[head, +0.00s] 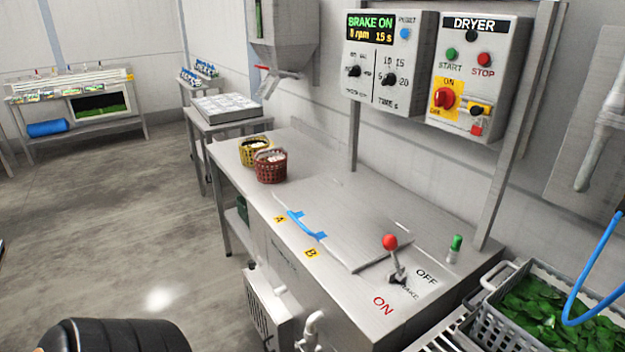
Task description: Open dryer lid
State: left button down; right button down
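The dryer lid (355,222) is a flat steel panel in the top of the steel dryer bench (300,170). It lies shut, level with the top. A blue handle (306,226) is fixed near its front edge, between yellow labels A and B. To the right of the lid stands the brake lever (395,262) with a red knob, between the OFF and ON markings. The display panel (389,62) reads BRAKE ON. Neither of my grippers shows in the head view; a black rounded part of mine is at the bottom left.
A red basket (271,167) and a yellow basket (251,151) stand left of the lid. The DRYER control box (478,75) is above. A grey crate of greens (487,312) is at the lower right, with a blue hose over it. A green-capped item (455,250) stands beside the lever.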

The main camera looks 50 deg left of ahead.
aim_at(352, 230)
jog(key=u, duration=1.6)
jog(key=i+j+z, duration=0.15)
jog(key=j, duration=0.2)
jog(key=i+j+z, duration=0.15)
jog(key=j, duration=0.2)
jog(key=i+j+z, duration=0.2)
jog(key=j, duration=0.2)
jog(key=i+j+z, duration=0.15)
jog(key=j, duration=0.2)
